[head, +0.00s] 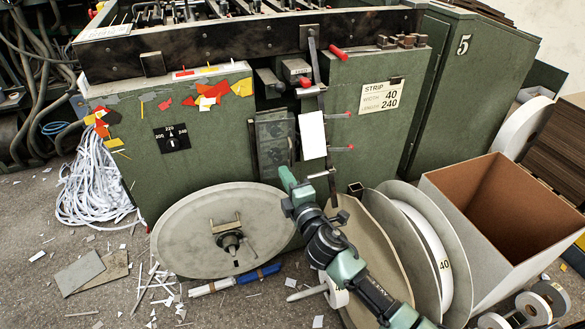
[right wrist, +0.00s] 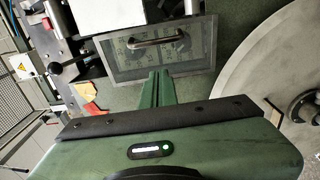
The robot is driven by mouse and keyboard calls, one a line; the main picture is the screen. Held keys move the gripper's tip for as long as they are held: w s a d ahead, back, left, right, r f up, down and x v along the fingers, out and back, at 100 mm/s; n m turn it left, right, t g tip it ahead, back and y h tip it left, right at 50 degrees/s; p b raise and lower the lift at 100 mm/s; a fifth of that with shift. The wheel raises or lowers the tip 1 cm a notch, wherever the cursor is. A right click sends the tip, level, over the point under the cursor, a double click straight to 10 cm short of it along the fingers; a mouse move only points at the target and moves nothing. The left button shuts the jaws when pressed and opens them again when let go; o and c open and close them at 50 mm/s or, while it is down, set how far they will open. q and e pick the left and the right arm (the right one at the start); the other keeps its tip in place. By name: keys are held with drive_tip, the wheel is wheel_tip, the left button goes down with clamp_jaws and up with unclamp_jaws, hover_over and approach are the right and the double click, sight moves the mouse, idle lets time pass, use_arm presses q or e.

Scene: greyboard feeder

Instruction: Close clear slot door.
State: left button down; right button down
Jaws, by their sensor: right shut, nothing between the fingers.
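The clear slot door (head: 272,142) is a see-through panel in the green machine's front, left of a white sheet. In the right wrist view the door (right wrist: 120,62) is a framed clear pane with a dark bar handle. I cannot tell how far open it stands. My right gripper (head: 286,172) is shut and empty, just below the door in the head view. In the right wrist view the green fingers (right wrist: 156,76) are together and point at the pane, below the handle. Whether they touch it is unclear. My left gripper is not in view.
A large grey disc (head: 190,235) stands at the machine's front, left of my right arm. Reels with a white roll (head: 425,245) and an open cardboard box (head: 460,235) are on the right. White strips (head: 92,180) and scraps litter the floor. Red-tipped levers (head: 340,53) stick out above.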

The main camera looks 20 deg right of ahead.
sight(277, 152)
drive_tip(key=w+d, duration=0.2)
drive_tip(key=w, duration=0.1)
drive_tip(key=shift+w+d, duration=0.1)
drive_tip(key=shift+d, duration=0.2)
drive_tip(key=shift+w+d, duration=0.8)
drive_tip(key=shift+d, duration=0.15)
